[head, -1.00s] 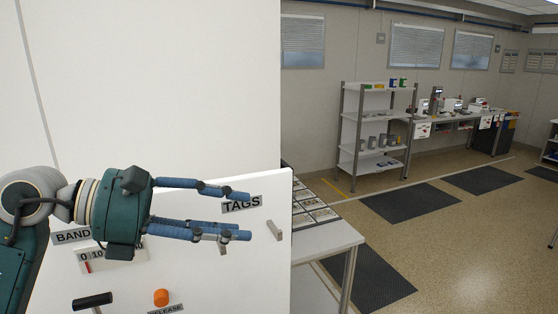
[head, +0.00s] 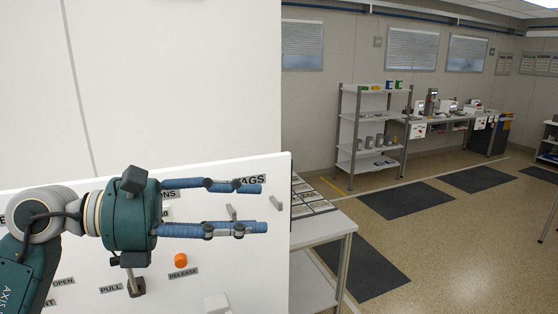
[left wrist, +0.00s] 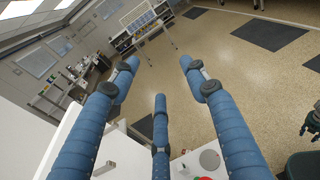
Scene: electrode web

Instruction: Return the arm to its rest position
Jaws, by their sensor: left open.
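My left gripper (head: 263,208) is at the end of the arm that comes in from the left in the head view. It is open and empty, its blue fingers spread and pointing right.
The panel carries an orange knob (head: 181,260) above a RELEASE label and small grey levers (head: 232,212). A white table (head: 330,228) with a gridded tray stands right of it. Shelves (head: 370,125) and a workbench (head: 455,120) stand farther back. Open floor with dark mats lies at right.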

